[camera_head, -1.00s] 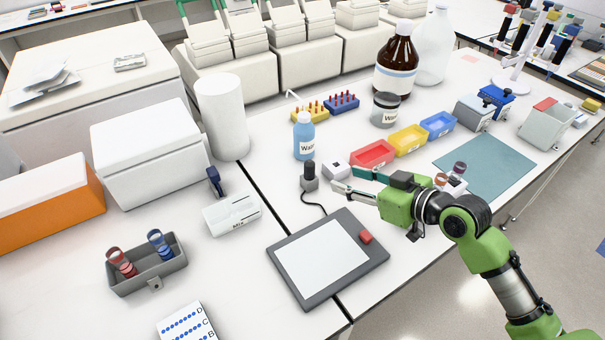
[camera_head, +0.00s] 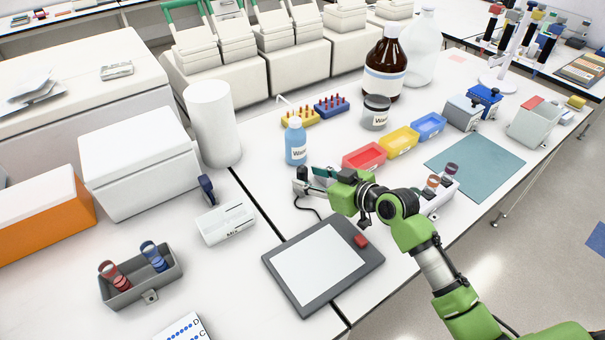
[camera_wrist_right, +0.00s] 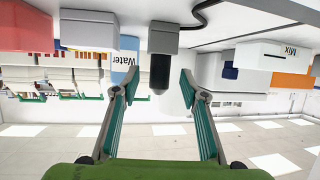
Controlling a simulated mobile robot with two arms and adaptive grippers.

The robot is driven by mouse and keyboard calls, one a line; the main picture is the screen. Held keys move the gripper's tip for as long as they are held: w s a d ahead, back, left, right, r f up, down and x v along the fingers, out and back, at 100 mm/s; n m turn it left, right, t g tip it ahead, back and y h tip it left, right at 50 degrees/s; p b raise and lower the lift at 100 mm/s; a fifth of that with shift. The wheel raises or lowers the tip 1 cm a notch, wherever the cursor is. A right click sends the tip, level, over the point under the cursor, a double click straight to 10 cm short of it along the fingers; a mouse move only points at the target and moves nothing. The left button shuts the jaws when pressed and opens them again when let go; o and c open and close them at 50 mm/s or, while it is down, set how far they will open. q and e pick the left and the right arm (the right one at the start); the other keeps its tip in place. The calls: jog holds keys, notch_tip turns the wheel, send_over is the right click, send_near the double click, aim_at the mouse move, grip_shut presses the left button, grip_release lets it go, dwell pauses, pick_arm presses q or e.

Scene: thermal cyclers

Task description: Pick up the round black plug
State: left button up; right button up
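The round black plug (camera_wrist_right: 160,72) stands on a small grey block (camera_wrist_right: 163,38), seen upside down in the right wrist view. In the head view the plug (camera_head: 302,173) is partly hidden by my right gripper (camera_head: 313,180). My right gripper (camera_wrist_right: 152,90) is open, its teal-padded fingers on either side of the plug's line, with a visible gap on both sides. Whether the plug is fully between the fingertips I cannot tell. My left gripper is in no view.
A blue Water bottle (camera_head: 296,142) stands just behind the plug. A red tray (camera_head: 364,157) is to the right. A grey tablet-like pad (camera_head: 322,264) lies in front, and a white Mix box (camera_head: 227,222) is to the left. A tube holder (camera_head: 440,195) stands right of my gripper.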

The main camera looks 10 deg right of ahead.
aim_at(301, 167)
jog(key=shift+x, duration=1.8)
jog(key=shift+s, duration=0.1)
jog(key=c, duration=0.8)
jog(key=shift+c, duration=0.2)
jog(key=shift+r, duration=0.6)
notch_tip(301, 167, up, 2)
jog(key=shift+s+a+r+b, duration=0.1)
jog(key=shift+r+b, duration=0.05)
jog(key=shift+b, duration=0.15)
jog(key=s+a+r+b, duration=0.1)
jog(key=s+a+r, duration=0.7)
jog(key=s, duration=0.3)
jog(key=shift+r, duration=0.8)
jog(key=shift+w+a, duration=0.1)
jog(key=shift+w, duration=0.05)
